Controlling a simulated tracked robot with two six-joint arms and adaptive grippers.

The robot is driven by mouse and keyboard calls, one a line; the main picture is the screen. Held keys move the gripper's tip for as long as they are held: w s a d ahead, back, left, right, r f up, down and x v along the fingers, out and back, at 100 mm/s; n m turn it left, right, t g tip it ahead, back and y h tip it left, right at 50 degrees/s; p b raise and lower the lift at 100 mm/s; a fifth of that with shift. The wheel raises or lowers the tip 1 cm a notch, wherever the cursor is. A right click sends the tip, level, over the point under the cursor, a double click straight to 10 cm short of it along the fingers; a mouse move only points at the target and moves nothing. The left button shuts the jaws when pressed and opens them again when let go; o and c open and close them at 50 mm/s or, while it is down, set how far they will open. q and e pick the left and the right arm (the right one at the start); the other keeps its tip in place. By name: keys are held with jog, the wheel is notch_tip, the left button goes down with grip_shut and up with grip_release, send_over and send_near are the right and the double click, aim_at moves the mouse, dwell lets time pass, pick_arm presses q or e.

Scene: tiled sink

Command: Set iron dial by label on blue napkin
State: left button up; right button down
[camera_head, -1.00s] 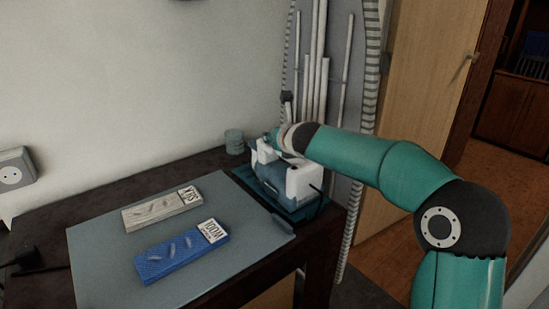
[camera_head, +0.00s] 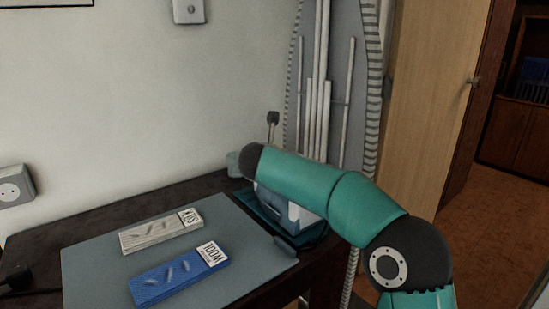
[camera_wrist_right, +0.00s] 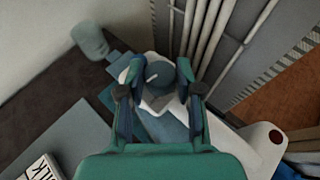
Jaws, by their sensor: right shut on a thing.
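The iron (camera_head: 298,215), blue-grey and white, sits on a teal base at the table's right end, partly hidden by my right arm. In the right wrist view my right gripper (camera_wrist_right: 158,74) is shut on the round blue-grey dial (camera_wrist_right: 154,78), which has a pale pointer line slanting up to the right. The blue napkin (camera_head: 168,283) lies folded on the grey mat. Its white label (camera_head: 212,254) appears upside down and seems to read WOOL. My left gripper is not in view.
A pale grey napkin (camera_head: 150,236), with a label that seems to read SILK, lies behind the blue one on the grey mat (camera_head: 95,270). A cup (camera_head: 234,164) stands behind the iron. An ironing board (camera_head: 340,80) leans at the wall.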

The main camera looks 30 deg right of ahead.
jog(key=shift+f, duration=0.15)
jog(key=c, duration=0.7)
grip_release()
jog(key=shift+c, duration=0.2)
jog(key=shift+s+a+r, duration=0.35)
jog(key=v, duration=1.1)
